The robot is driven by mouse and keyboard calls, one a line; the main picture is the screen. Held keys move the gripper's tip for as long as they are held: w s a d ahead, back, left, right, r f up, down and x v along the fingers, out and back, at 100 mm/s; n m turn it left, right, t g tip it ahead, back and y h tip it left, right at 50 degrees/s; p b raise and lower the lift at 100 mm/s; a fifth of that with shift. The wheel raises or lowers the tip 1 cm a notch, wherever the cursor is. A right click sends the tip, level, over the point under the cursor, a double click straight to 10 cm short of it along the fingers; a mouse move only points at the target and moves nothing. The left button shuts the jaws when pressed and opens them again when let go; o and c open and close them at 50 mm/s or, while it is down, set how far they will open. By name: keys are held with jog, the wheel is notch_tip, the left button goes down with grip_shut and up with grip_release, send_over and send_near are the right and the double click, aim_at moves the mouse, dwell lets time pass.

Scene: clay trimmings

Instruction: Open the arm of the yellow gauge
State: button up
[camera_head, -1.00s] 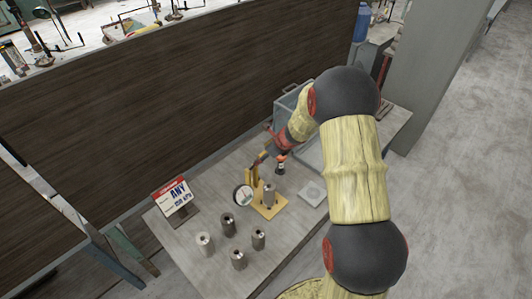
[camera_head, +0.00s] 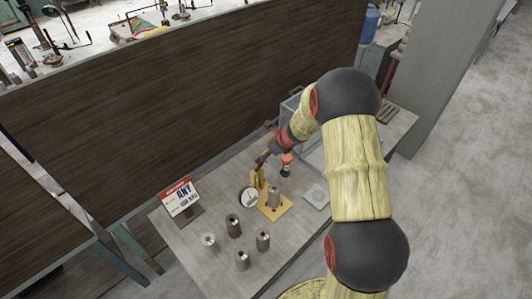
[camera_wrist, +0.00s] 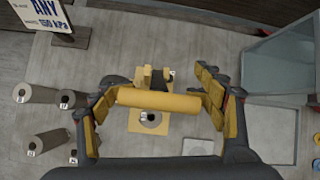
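The yellow gauge (camera_head: 283,208) stands on the table, with a flat yellow base, a yellow upright and a round white dial (camera_head: 248,197) on its left. A grey metal cylinder (camera_head: 274,196) stands on its base. My gripper (camera_head: 274,164) is above the gauge. In the wrist view the gripper (camera_wrist: 158,88) has its fingers wide apart, on either side of a horizontal yellow bar (camera_wrist: 158,101) of the gauge. The bar hides part of the upright. Whether the fingertips touch the bar's ends I cannot tell. The base (camera_wrist: 178,125) shows below the bar.
Several grey cylinders (camera_head: 234,227) stand left of and in front of the gauge. A sign (camera_head: 180,198) stands at the table's left. A flat grey square plate (camera_head: 316,196) lies right of the gauge. A grey-blue bin (camera_wrist: 278,62) stands at the back right. A dark panel (camera_head: 180,90) rises behind.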

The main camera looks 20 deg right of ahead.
jog(key=o, duration=0.5)
jog(key=shift+c, duration=0.2)
jog(key=shift+s, duration=0.1)
jog(key=v, duration=1.2)
